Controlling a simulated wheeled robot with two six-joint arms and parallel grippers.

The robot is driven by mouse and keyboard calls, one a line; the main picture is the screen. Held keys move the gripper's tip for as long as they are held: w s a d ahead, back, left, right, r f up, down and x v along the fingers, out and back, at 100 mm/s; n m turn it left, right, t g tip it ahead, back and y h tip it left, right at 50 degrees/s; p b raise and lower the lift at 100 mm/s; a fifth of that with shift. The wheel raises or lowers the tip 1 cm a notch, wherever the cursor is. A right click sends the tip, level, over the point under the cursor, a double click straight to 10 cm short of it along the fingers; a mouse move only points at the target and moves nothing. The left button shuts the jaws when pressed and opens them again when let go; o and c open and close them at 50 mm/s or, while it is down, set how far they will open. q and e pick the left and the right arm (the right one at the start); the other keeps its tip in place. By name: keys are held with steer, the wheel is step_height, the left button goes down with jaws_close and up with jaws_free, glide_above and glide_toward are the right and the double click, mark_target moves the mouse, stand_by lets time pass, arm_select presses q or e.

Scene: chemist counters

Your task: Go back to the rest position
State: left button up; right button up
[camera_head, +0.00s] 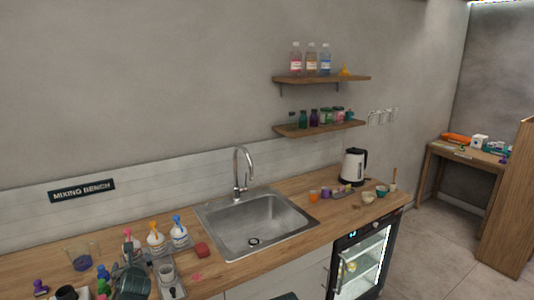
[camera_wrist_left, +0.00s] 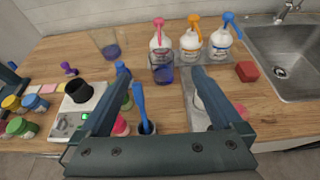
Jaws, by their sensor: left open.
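My left gripper (camera_wrist_left: 160,72) is open, its two dark teal fingers wide apart above the wooden mixing bench (camera_wrist_left: 55,60). A glass beaker with blue-purple liquid (camera_wrist_left: 162,76) shows between the fingertips, lower down on the bench; nothing is gripped. A blue-handled tool (camera_wrist_left: 142,100) stands in a dark cup below the gripper, between the fingers in the picture. In the head view a dark green shape at the lower left may be part of this gripper, but I cannot tell.
Pump bottles with pink, orange and blue tops (camera_head: 156,237) stand left of the sink (camera_head: 255,222). A black bowl (camera_wrist_left: 78,90) sits on a scale at the left. Small jars (camera_wrist_left: 20,127) are at the far left. A kettle (camera_head: 354,165) stands right of the sink. Two shelves (camera_head: 320,79) are above.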

arm_select(q)
steer(key=s+d+f+n+g+h+b, duration=0.2)
steer(key=s+d+f+n+g+b, duration=0.15)
steer(key=d+f+n, duration=0.55)
steer(key=s+d+f+n+g+h+b, duration=0.2)
steer(key=s+d+f+n, duration=0.4)
steer(key=d, duration=0.6)
steer(key=s+d+f+n+g+h+b, duration=0.1)
steer(key=s+d+f+n+g+b, duration=0.3)
steer(key=s+d+n, duration=0.7)
steer(key=s+d+f+g, duration=0.2)
steer(key=d+f, duration=0.2)
steer(key=shift+s+h, duration=0.15)
steer(key=shift+h, duration=0.25)
